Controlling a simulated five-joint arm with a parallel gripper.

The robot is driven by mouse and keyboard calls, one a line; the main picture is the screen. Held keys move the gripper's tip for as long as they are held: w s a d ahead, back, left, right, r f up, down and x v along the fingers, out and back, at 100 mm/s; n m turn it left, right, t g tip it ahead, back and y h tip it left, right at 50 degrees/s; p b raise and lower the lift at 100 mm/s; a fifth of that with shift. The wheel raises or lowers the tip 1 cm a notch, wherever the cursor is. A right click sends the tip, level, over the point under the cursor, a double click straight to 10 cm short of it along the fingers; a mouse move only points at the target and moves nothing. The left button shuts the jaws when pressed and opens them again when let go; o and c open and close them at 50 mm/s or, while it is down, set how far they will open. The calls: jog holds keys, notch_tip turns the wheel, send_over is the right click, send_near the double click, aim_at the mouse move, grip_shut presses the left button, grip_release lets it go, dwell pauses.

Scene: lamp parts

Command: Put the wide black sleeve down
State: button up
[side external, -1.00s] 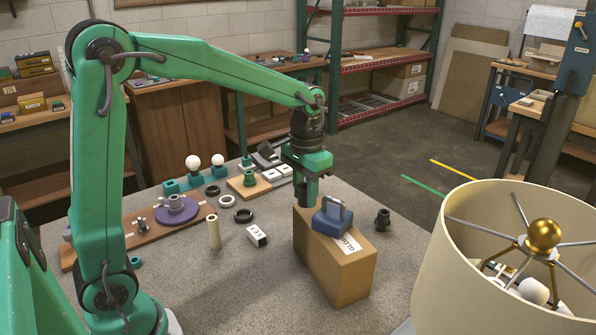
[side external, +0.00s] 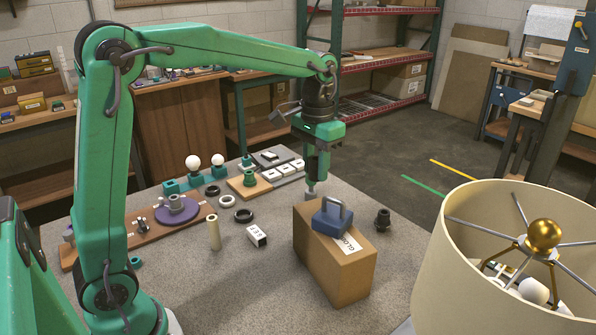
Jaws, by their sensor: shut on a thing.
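My gripper (side external: 312,188) points down just behind the cardboard box, over the far part of the grey table. It is shut on a small part at its fingertips. That part is largely hidden by the fingers and the box edge, so I cannot make out its shape or whether it touches the table. A short black sleeve-like piece (side external: 383,219) stands on the table right of the box, apart from my gripper.
The cardboard box (side external: 335,265) with a blue weight (side external: 332,219) on top stands close in front of my gripper. White-topped blocks (side external: 284,171) lie to its left. A large lampshade (side external: 470,265) fills the right front. Table right of the box is mostly clear.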

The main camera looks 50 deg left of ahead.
jog(key=shift+w+n, duration=0.8)
jog(key=shift+w, duration=6.1)
notch_tip(320, 180, down, 13)
jog(key=w+a+f, duration=0.1)
jog(key=a+f, duration=0.1)
jog(key=a, duration=0.1)
jog(key=w+a+f, duration=0.1)
jog(key=a+f, duration=0.1)
jog(key=a, duration=0.2)
jog(key=w+a+f, duration=0.2)
jog(key=a+f, duration=0.1)
jog(key=shift+w+a, duration=0.1)
jog(key=shift+a, duration=0.15)
jog(key=shift+f, duration=0.15)
jog(key=shift+f, duration=1.9)
jog(key=shift+f, duration=0.1)
